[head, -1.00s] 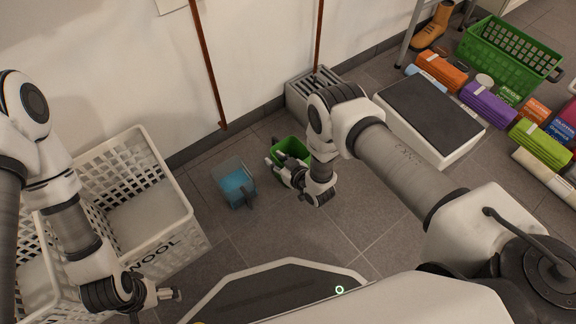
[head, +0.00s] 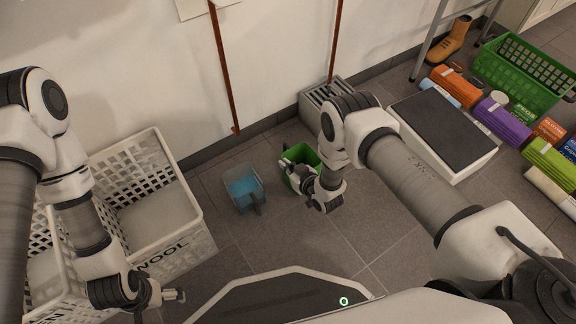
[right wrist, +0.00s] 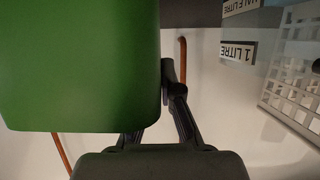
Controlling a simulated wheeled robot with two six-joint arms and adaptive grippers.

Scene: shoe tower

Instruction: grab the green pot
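The green pot (head: 303,154) stands on the floor tiles right of the blue jug, partly covered by my right gripper. In the right wrist view the pot (right wrist: 80,65) fills the upper left, very close. My right gripper (head: 292,168) is at the pot's left front side. In the wrist view one dark finger lies along the pot's right edge, and the other runs up behind the pot and is hidden. Whether the fingers press on the pot cannot be told. My left gripper (head: 180,295) is low at the left by the white crate, away from the pot; its opening is unclear.
A translucent blue jug (head: 243,187) stands just left of the pot. A white crate (head: 160,235) is at the left, a grey slotted box (head: 318,98) behind the pot. A dark-topped white box (head: 445,125) is to the right. Floor in front is clear.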

